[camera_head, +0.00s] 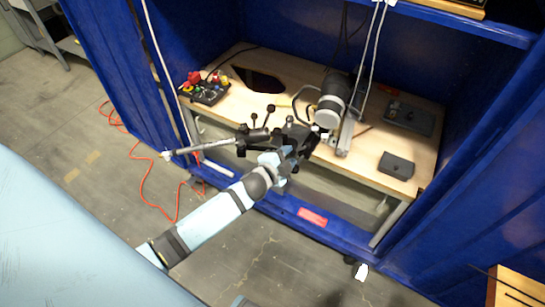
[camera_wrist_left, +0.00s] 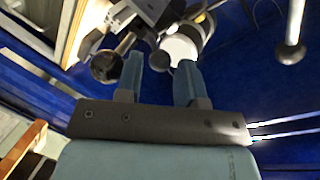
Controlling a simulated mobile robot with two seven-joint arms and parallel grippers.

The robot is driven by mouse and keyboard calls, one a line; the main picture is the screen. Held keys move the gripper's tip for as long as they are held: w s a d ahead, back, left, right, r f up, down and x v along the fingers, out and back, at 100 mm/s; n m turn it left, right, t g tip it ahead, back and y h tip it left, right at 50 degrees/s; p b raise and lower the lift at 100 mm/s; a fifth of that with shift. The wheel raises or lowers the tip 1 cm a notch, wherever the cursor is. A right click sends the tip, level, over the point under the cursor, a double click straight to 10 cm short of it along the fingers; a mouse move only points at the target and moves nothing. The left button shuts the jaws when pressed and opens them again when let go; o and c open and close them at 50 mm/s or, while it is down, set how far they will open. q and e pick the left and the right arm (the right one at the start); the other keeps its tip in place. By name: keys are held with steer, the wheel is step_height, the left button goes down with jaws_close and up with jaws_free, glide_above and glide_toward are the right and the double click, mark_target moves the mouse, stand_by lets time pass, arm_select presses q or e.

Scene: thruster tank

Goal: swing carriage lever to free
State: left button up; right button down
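The carriage assembly with several black knobbed levers (camera_head: 255,117) sits at the front edge of the wooden bench. I cannot tell which of them is the carriage lever. My left gripper (camera_head: 308,140) is at the front edge, just right of these levers and below the grey-and-black thruster (camera_head: 333,102). In the left wrist view its two blue-grey fingers (camera_wrist_left: 159,72) are apart, with no object clearly held between them. A dark round knob end (camera_wrist_left: 107,66) is beside the left finger, and a white round part (camera_wrist_left: 178,50) lies beyond the fingertips. Contact cannot be told. My right gripper is not in view.
A control box (camera_head: 207,91) with a red part stands at the bench's left. A long grey bar (camera_head: 215,145) sticks out leftward past the front edge. Dark boxes (camera_head: 397,165) lie at the right. Blue walls (camera_head: 490,150) enclose the bench, and white cables hang down.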

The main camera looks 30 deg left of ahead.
arm_select(q)
steer(key=v, duration=1.1)
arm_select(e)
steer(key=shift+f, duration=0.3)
arm_select(q)
steer(key=shift+o, duration=0.5)
steer(key=shift+w+r, duration=0.1)
